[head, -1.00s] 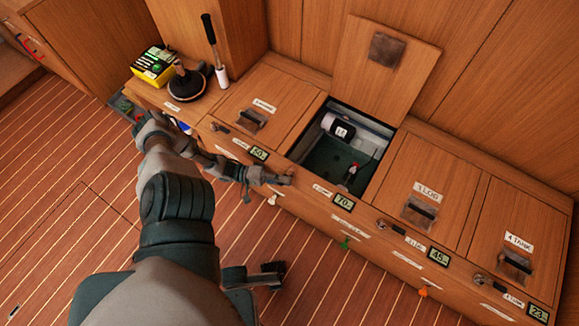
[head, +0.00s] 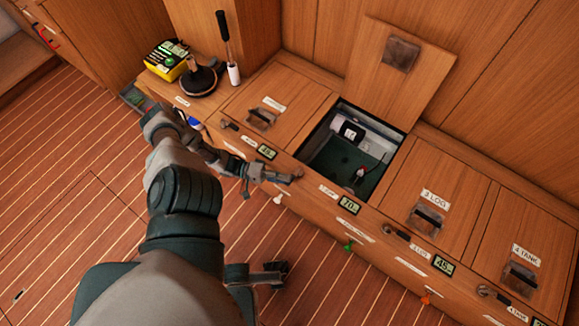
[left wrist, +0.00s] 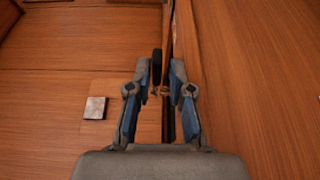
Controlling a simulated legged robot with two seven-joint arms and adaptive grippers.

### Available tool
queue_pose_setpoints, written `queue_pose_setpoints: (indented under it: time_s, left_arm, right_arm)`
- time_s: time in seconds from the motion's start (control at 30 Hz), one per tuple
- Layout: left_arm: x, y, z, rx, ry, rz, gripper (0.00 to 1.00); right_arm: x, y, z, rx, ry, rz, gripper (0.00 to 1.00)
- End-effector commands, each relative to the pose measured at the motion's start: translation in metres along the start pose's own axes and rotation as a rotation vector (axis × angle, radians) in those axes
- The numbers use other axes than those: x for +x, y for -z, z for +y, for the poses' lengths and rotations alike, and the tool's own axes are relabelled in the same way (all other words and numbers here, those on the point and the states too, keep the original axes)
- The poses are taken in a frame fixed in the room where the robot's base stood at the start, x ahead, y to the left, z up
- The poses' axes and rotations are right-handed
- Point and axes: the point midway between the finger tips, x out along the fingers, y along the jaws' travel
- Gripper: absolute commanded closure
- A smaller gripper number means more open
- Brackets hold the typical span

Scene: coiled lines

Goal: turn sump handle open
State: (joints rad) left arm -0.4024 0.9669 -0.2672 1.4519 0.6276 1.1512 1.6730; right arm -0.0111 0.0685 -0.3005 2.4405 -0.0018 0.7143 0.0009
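The open sump compartment (head: 340,175) is in the middle of the wooden bench in the head view. Its lid (head: 395,75) stands raised behind it. My left gripper (head: 283,177) is at the bench's front face, just left of the sump label (head: 328,191). In the left wrist view its two fingers (left wrist: 163,72) are apart. A handle with a black grip (left wrist: 157,65) and a brass-coloured base (left wrist: 160,91) shows between them. I cannot tell whether the fingers touch it. In the head view the gripper mostly hides this handle.
Similar handles sit on the front at the log lid (head: 396,233) and tank lid (head: 490,293). A green tap (head: 349,245) and an orange tap (head: 427,298) stick out below. A yellow meter (head: 166,61) and a black plunger (head: 197,80) stand at the bench's left end.

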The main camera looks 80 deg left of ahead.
Motion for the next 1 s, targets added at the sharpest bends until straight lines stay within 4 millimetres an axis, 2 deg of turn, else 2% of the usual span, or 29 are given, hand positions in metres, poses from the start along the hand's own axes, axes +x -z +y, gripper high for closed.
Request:
queue_pose_setpoints:
  time_s: [0.2, 0.43, 0.6, 1.0]
  left_arm:
    - [-0.051, 0.001, -0.002, -0.001, 0.006, 0.002, 0.79]
    - [-0.089, 0.002, -0.003, -0.002, 0.005, 0.001, 0.79]
    - [-0.099, 0.002, -0.003, -0.003, 0.003, 0.000, 0.79]
    - [-0.099, 0.002, -0.003, -0.003, 0.003, 0.000, 0.79]
  right_arm:
    - [0.001, 0.001, -0.001, 0.000, 0.002, 0.003, 0.60]
    - [0.001, 0.000, -0.001, 0.000, 0.003, 0.004, 0.60]
    - [0.001, 0.000, -0.001, 0.000, 0.003, 0.004, 0.60]
    - [0.002, -0.002, -0.002, 0.000, 0.004, 0.002, 0.60]
